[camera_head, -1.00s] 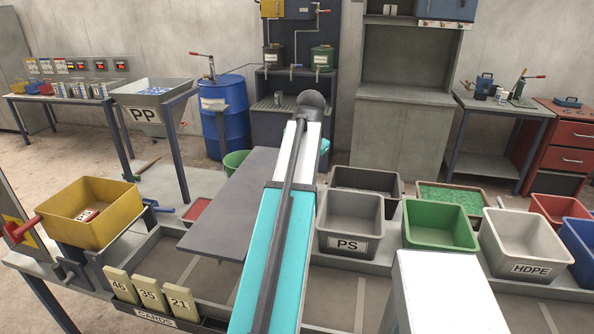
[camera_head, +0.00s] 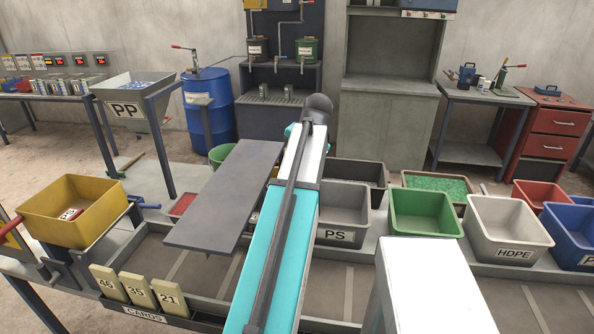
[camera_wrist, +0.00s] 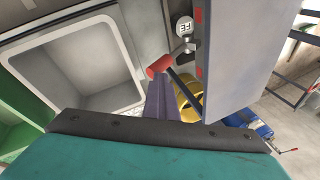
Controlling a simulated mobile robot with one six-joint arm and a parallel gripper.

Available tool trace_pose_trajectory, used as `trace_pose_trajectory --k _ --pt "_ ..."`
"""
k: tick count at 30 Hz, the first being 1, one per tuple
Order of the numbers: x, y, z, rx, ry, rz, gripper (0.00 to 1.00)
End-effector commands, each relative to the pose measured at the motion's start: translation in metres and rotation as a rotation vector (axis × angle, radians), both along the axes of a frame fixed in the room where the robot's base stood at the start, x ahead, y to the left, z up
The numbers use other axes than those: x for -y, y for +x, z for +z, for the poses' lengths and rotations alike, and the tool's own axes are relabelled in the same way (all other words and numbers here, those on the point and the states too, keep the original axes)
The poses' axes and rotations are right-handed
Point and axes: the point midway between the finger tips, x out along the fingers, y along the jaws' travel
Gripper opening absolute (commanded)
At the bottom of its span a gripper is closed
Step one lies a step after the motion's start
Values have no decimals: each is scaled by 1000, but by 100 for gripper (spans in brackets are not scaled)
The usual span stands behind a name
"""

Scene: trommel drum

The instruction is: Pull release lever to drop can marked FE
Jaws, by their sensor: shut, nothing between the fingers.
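In the wrist view, a round white face marked FE (camera_wrist: 184,27) shows at the top, beside a grey panel. Below it is a lever with a red knob (camera_wrist: 158,67) and a dark rod (camera_wrist: 184,88) slanting down to the right. My gripper (camera_wrist: 162,82) is shut and empty, its purple-grey fingers pointing toward the red knob. They appear very close to it, but I cannot tell whether they touch. The can's body is not clearly visible. In the head view my own arm hides the gripper, and I cannot make out the FE mark or this lever there.
A long grey panel (camera_head: 222,195) lies left of my arm. A PS bin (camera_head: 339,236), a green bin (camera_head: 425,222) and an HDPE bin (camera_head: 505,250) stand to its right. A yellow bin (camera_head: 98,233) and number cards (camera_head: 136,290) are at left.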

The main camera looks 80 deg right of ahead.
Motion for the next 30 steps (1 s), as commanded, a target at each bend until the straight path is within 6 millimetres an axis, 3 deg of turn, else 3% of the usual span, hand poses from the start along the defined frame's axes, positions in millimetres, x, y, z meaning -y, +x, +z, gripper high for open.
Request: trace_pose_trajectory --k 14,28,30 --pt "0 -1 1 -5 7 -2 0" --pt "10 16 40 -1 -1 3 0" --pt "6 12 47 -2 -1 0 0"
